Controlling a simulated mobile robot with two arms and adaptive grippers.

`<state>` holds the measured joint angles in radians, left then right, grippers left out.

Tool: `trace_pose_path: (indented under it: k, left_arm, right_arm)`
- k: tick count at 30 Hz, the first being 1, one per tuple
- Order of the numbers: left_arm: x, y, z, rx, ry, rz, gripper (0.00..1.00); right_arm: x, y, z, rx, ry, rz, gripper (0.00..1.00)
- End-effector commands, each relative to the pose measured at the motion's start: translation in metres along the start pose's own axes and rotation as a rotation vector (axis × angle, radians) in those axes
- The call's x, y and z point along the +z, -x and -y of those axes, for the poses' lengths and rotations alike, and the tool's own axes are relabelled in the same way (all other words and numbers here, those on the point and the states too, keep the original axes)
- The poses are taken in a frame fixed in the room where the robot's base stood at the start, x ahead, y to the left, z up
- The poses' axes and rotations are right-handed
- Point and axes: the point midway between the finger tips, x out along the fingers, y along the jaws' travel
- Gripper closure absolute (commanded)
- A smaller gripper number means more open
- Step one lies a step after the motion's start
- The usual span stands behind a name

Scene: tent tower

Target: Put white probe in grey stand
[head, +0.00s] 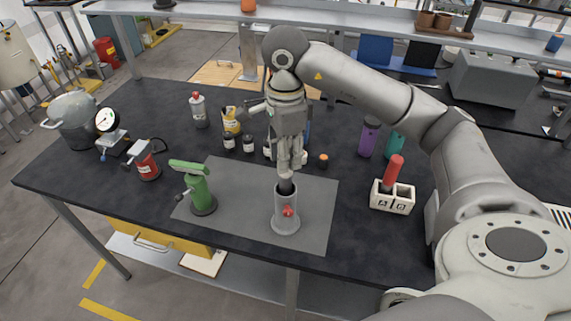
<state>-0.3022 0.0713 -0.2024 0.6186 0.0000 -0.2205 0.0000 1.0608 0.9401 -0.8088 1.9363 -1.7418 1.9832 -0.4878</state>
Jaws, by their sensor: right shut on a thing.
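The grey stand (286,216) is a short upright cylinder on a round base, with a red knob on its front. It stands on the grey mat (246,226). My right gripper (289,171) points down directly above the stand and is shut on the white probe, which is mostly hidden by the fingers. A dark part (286,187) shows between the fingertips and the stand's top. I cannot tell how deep the probe sits in the stand. My left gripper is not in view.
A green stand (201,196) is left on the mat. A white two-slot holder (392,200) with a red-handled probe (393,171) stands right. A red canister (144,161), small bottles and purple (369,137) and teal bottles stand around. The table's front is clear.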

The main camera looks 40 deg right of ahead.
Motion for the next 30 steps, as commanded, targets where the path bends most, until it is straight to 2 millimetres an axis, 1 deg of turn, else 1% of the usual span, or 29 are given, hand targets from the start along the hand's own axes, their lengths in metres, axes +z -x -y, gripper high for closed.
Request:
trace_pose_path:
  k: [3, 7, 9, 16, 20, 21, 25, 30]
  left_arm:
    - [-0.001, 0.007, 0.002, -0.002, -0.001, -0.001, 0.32]
    - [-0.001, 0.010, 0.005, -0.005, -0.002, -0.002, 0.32]
    - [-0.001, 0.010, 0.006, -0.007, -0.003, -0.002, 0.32]
    - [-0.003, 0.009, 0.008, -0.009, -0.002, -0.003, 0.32]
    - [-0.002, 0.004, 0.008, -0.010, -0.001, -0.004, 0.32]
    - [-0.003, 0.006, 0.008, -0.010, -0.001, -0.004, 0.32]
    - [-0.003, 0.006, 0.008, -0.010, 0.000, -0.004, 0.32]
    - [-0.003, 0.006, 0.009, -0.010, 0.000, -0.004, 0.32]
  right_arm:
    - [-0.001, -0.016, -0.001, 0.006, -0.001, -0.002, 1.00]
    - [0.000, -0.030, -0.001, 0.002, 0.001, 0.000, 1.00]
    - [0.000, -0.033, 0.000, 0.000, 0.001, 0.000, 1.00]
    - [0.000, -0.034, 0.000, 0.000, 0.001, 0.000, 1.00]
    - [0.000, -0.038, 0.000, 0.000, 0.001, 0.000, 1.00]
    - [0.000, -0.037, 0.000, 0.000, 0.001, 0.000, 0.68]
    - [0.000, -0.036, 0.000, 0.001, 0.001, 0.000, 0.52]
    - [0.000, -0.036, 0.000, 0.001, 0.001, 0.000, 0.52]
